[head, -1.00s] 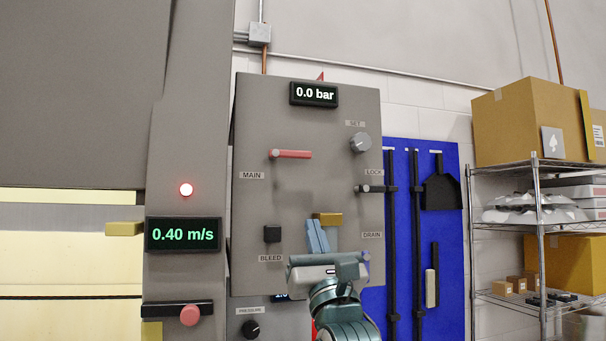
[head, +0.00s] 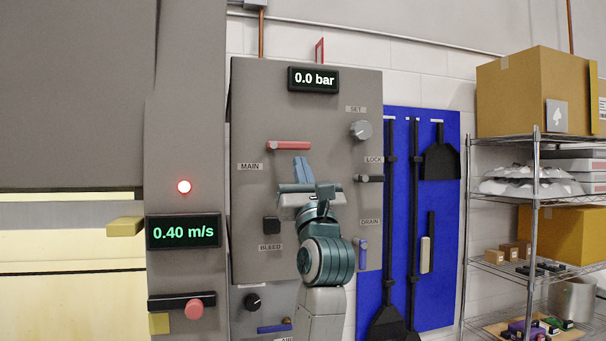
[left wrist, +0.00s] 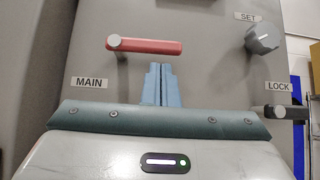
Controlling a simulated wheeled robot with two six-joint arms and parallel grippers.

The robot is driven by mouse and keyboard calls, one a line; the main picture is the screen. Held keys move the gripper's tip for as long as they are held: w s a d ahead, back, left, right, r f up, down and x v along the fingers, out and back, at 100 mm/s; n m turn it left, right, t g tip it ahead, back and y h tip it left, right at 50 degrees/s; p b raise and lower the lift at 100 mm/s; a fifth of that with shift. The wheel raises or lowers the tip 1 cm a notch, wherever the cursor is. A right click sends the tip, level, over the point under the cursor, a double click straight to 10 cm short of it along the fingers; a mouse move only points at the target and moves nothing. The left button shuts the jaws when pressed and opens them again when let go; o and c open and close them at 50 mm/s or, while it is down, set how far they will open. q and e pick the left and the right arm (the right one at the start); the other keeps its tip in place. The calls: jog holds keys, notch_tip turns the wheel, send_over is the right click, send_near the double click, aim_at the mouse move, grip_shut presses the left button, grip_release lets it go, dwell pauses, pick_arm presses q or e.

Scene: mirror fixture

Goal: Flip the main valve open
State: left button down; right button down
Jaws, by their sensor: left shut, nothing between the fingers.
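The main valve is a red handle (head: 289,146) on the grey panel, lying horizontal from a round hub at its left end, above the MAIN label (head: 250,167). It also shows in the left wrist view (left wrist: 148,46). My left gripper (head: 301,159) points up with its blue fingers shut and empty, just below the right half of the handle. In the left wrist view its fingertips (left wrist: 160,67) are under the handle's right part; a small gap shows. I cannot tell their depth from the panel. The right gripper is not seen.
The pressure display (head: 314,79) reads 0.0 bar. A grey SET knob (head: 360,131), a dark LOCK lever (head: 369,179), a black BLEED knob (head: 271,225) and a blue handle (head: 363,252) stick out of the panel. A shelf (head: 538,200) stands at right.

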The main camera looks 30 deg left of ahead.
pick_arm(q)
jog(key=shift+r, duration=0.4)
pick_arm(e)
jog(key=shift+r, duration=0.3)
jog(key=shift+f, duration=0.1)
